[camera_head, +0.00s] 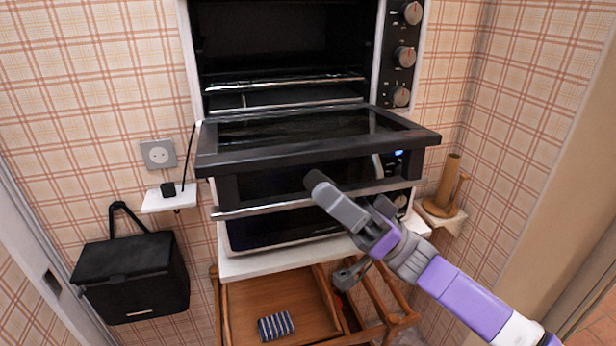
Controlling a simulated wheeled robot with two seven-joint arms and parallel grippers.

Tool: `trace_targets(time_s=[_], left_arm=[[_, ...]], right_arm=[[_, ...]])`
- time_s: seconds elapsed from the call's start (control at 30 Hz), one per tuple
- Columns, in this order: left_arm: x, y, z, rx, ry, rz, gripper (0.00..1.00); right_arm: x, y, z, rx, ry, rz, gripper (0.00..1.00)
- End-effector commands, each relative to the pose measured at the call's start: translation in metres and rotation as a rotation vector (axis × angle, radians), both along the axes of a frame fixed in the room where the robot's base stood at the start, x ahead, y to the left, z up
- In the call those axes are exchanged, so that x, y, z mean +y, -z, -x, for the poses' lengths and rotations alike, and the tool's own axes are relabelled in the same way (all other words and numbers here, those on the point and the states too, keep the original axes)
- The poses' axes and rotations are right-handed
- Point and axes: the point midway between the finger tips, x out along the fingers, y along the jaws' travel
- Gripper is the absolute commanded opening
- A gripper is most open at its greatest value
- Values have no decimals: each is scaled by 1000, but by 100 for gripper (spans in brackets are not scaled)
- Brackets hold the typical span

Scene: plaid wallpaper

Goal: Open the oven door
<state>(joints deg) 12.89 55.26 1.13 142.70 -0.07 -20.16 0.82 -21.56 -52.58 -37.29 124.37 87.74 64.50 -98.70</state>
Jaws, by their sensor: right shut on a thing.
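The upper oven has a black door with a glass panel (300,130), folded down and out towards me in the head view. The dark oven cavity (285,40) with its wire racks shows above it. A long silver handle bar (265,208) runs along the door, below its front edge. My right gripper (322,188) comes in from the lower right and is shut at the middle of this bar. Its fingers hide the part they hold. My left gripper is not in view.
A second appliance with a lit blue display (398,153) stands under the door. A wooden cart (270,300) with a striped cloth (275,326) is below. A black bag (132,277) hangs left; a wooden holder (447,190) stands on a right shelf.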

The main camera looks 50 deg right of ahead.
Motion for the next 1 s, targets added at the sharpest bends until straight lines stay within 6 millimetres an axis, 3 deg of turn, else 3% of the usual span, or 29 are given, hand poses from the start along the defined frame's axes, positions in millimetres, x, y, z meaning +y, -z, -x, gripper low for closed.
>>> trace_targets(time_s=[0.5,0.53,0.67,1.0], left_arm=[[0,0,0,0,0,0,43],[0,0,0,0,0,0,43],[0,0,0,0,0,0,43],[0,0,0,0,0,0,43]], right_arm=[[-2,4,3,-18,12,17,0],[-2,4,3,-18,12,17,30],[-2,4,3,-18,12,17,49],[-5,7,5,-18,13,15,49]])
